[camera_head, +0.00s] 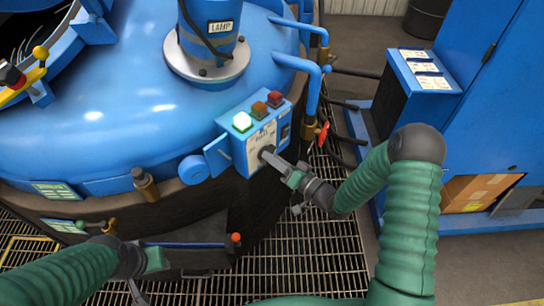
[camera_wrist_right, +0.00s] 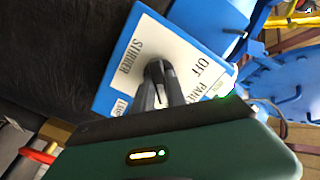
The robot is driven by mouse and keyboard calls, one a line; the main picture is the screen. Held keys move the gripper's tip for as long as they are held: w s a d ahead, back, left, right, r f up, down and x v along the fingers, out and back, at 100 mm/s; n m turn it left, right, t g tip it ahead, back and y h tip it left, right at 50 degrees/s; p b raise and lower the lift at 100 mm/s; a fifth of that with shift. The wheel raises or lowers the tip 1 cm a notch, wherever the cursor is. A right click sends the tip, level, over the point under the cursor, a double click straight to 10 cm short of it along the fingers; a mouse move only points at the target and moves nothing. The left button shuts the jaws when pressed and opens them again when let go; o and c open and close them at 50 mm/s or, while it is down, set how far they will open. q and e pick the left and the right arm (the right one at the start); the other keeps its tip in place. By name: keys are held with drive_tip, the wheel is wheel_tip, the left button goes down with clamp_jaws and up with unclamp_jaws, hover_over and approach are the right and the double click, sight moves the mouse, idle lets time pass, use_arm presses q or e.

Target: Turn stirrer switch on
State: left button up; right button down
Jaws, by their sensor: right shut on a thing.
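The stirrer switch box (camera_head: 240,152) is a blue box on the side of the furnace, with a white label plate on its front. In the right wrist view the plate (camera_wrist_right: 187,47) reads "STIRRER" and "OFF", plus partly covered words. The dark switch knob (camera_wrist_right: 154,67) is in the middle of the plate. My right gripper (camera_head: 268,154) is shut on this knob; its fingers (camera_wrist_right: 160,85) hide part of it and its pointing direction. My left gripper (camera_head: 138,292) is low at the left, over the grating and away from the box; its fingers are mostly cut off by the frame's edge.
A blue cabinet (camera_head: 485,60) is farther right. Grating (camera_head: 320,250) covers the floor.

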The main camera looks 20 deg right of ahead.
drive_tip(key=shift+w+d+r, duration=0.15)
drive_tip(key=shift+r, duration=0.05)
drive_tip(key=c, duration=1.4)
unclamp_jaws()
drive_tip(key=shift+f, duration=0.2)
drive_tip(key=shift+o, duration=0.2)
drive_tip(key=v, duration=1.7)
drive_tip(key=shift+f, duration=0.1)
